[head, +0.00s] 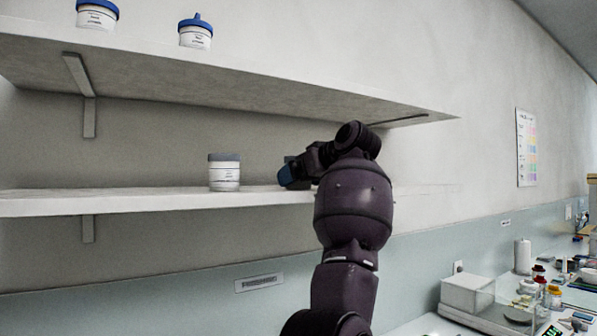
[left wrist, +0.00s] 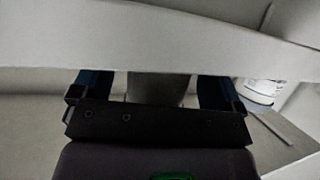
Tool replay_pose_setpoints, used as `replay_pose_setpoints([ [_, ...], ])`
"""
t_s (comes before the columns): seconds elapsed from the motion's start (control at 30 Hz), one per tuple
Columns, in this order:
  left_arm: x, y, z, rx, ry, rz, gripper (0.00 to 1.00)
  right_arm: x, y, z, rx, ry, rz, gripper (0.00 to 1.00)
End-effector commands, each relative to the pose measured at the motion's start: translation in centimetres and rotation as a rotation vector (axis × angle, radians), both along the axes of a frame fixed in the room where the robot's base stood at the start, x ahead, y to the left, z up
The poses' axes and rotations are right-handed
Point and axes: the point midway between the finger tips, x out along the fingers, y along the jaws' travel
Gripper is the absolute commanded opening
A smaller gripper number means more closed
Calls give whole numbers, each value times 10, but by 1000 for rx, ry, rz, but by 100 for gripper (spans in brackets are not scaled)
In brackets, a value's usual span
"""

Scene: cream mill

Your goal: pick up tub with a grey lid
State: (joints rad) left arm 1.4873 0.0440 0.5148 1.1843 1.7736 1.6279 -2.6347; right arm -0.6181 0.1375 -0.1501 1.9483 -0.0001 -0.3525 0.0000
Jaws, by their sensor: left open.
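The tub with a grey lid (head: 224,173) stands upright on the lower shelf in the head view, white-bodied with a printed label. My left gripper (head: 289,176) is just to its right at about the same height, with a clear gap between them. In the left wrist view the gripper (left wrist: 158,87) has its two dark blue fingers spread wide. A dim grey-brown shape shows between them, partly hidden by a pale band; I cannot tell whether it is the tub. My right gripper is not in view.
The lower shelf (head: 120,203) is otherwise bare where it shows. The upper shelf (head: 200,85) overhangs it and holds two blue-lidded tubs (head: 97,15) (head: 195,32). A labelled white container (left wrist: 262,88) shows at the right in the wrist view. A cluttered bench lies at lower right.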

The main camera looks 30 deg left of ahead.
Motion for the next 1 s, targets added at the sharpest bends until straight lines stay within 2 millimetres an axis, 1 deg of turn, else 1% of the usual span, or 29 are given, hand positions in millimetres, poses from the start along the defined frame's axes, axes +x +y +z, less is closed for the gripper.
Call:
replay_pose_setpoints([
  [0.07, 0, 0, 0, 0, 0, 0, 91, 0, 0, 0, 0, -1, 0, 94],
  [0.4, 0, 0, 0, 0, 0, 1, 39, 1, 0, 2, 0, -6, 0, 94],
  [0.47, 0, 0, 0, 0, 1, 1, 30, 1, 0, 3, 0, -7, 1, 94],
  [0.77, 0, 0, 3, 1, 0, 0, 29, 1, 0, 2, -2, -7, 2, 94],
  [0.87, 0, 0, 12, 1, -1, 0, 29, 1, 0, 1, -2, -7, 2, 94],
  [1.0, -1, 0, 33, 0, -2, 1, 29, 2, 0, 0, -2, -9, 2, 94],
])
